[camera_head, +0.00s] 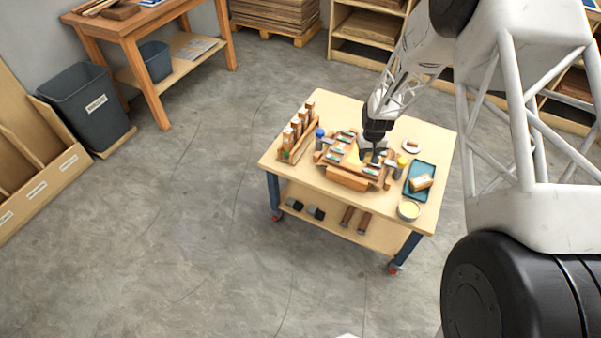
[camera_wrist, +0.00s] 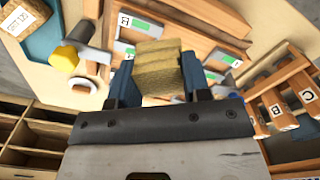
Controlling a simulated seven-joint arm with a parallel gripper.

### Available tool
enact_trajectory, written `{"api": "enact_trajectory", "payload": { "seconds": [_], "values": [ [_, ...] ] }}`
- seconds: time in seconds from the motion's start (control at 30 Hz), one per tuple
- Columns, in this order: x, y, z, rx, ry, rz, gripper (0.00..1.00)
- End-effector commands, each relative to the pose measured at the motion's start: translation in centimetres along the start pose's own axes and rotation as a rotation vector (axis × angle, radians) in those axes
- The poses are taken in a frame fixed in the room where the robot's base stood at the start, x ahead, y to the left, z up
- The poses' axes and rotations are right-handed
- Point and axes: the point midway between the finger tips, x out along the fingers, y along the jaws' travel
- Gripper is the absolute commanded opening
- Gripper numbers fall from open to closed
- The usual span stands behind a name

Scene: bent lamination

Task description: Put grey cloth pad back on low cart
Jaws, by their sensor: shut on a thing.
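My gripper (camera_head: 375,150) is over the low cart (camera_head: 333,107), low above the wooden clamping fixture (camera_head: 347,178) in the middle of its top. In the wrist view, its blue fingers (camera_wrist: 158,76) are shut on a tan, rough-textured pad (camera_wrist: 158,62) with layered folds. I see no clearly grey pad; this held piece looks cloth-like but yellowish-brown. In the head view the held pad is mostly hidden by the gripper. Whether it touches the fixture below, I cannot tell.
The front left top is bare.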

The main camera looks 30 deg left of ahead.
Motion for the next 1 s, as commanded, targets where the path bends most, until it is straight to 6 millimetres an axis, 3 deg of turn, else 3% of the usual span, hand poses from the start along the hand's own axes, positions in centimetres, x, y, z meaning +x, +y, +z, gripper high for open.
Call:
{"api": "enact_trajectory", "payload": {
  "seconds": [0.1,0.6,0.8,1.0],
  "values": [
    [1.4,-3.5,0.7,-0.086,-0.002,0.000,0.25],
    [6.4,-16.2,5.1,-0.432,-0.002,0.000,0.25],
    [7.9,-19.8,7.0,-0.541,-0.001,0.000,0.25],
    [8.6,-21.6,8.0,-0.597,0.000,0.000,0.25]
  ]
}}
